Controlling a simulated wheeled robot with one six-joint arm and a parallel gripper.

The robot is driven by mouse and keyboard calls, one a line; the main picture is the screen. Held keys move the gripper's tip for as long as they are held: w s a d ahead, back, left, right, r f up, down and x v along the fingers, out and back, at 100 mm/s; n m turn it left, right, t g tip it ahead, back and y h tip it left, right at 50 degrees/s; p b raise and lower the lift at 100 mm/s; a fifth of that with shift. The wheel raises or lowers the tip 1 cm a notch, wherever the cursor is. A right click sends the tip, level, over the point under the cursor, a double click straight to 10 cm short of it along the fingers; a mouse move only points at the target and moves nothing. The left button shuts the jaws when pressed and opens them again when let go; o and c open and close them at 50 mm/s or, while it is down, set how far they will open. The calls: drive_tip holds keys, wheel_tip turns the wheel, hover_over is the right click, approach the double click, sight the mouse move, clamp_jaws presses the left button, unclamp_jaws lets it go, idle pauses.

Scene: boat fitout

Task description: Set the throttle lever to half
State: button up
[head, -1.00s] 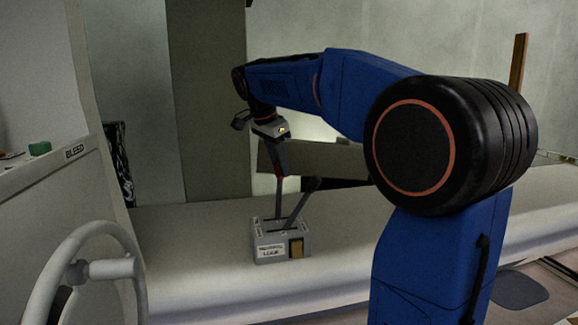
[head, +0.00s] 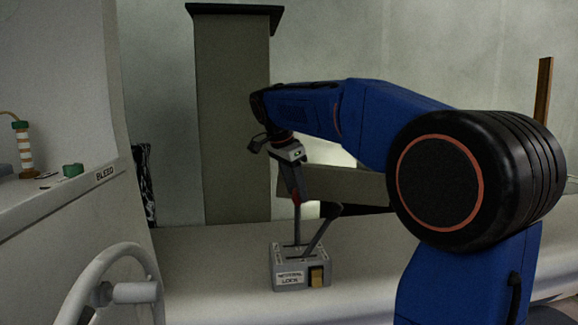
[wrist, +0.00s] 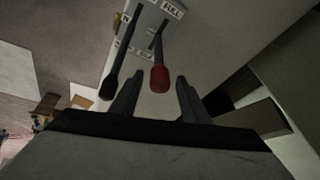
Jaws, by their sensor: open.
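A grey control box (head: 287,279) stands on the white bench, with a "NEUTRAL LOCK" label on its front. Two levers rise from it. One has a red knob (wrist: 159,78) and stands nearly upright in the head view; its slot has a "FULL" label (wrist: 171,9) at one end. The other lever (head: 322,231) has a dark knob and leans right; it also shows in the wrist view (wrist: 110,86). My gripper (wrist: 157,84) is open, with its fingers on either side of the red knob. I cannot tell whether they touch it. No lever is labelled throttle legibly.
A tan block (head: 316,277) is on the box's front right. A white steering wheel (head: 88,277) stands at the lower left. A counter marked "BLEED" (head: 104,175) is at the left. A grey pillar (head: 232,110) rises behind the bench.

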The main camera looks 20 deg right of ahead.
drive_tip(key=v, duration=1.6)
drive_tip(key=shift+a+r, duration=0.15)
drive_tip(key=shift+r, duration=0.15)
drive_tip(key=s+f+n+t+y, duration=0.1)
drive_tip(key=s+f+n, duration=0.4)
drive_tip(key=s+f, duration=0.5)
drive_tip(key=s+a+f+n+t+y, duration=0.1)
drive_tip(key=s+f+n, duration=0.5)
drive_tip(key=s+f, duration=0.4)
drive_tip(key=s+a+f+n+t+y, duration=0.1)
drive_tip(key=s+f+n, duration=0.5)
drive_tip(key=f, duration=1.3)
drive_tip(key=s, duration=0.4)
drive_tip(key=shift+f+y, duration=0.3)
drive_tip(key=shift+y, duration=0.1)
